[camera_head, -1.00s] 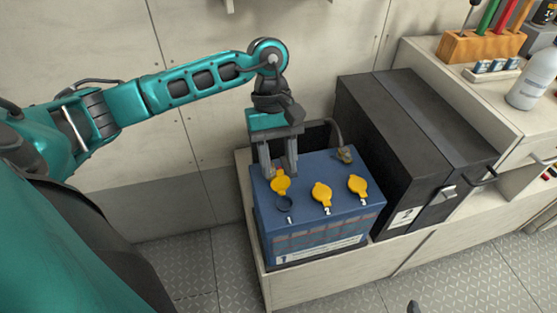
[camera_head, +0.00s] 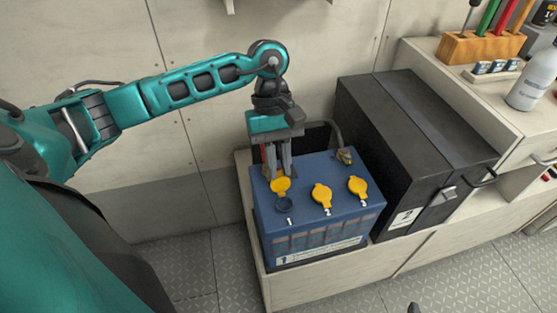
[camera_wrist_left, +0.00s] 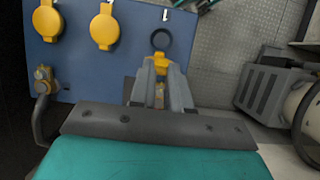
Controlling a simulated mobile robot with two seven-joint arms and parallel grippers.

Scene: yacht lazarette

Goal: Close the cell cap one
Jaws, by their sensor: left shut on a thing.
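Cell cap one (camera_head: 281,186) is a yellow flip cap on top of the blue battery (camera_head: 322,232). It stands open behind its dark round cell opening (camera_head: 285,205), by the number 1. My left gripper (camera_head: 280,174) points down at the cap and is shut on it. In the left wrist view the gripper (camera_wrist_left: 161,68) has its fingertips around the cap's yellow part (camera_wrist_left: 160,56), and the opening (camera_wrist_left: 162,40) is just beyond. The fingers hide part of the cap. A small dark tip at the bottom edge of the head view may be my right gripper (camera_head: 413,307).
Yellow cap two (camera_head: 321,195) and cap three (camera_head: 357,187) lie closed to the right of cap one. A cable with a clamp (camera_head: 345,156) is at the battery's back. A black box (camera_head: 415,130) stands close on the right. The wall is close behind.

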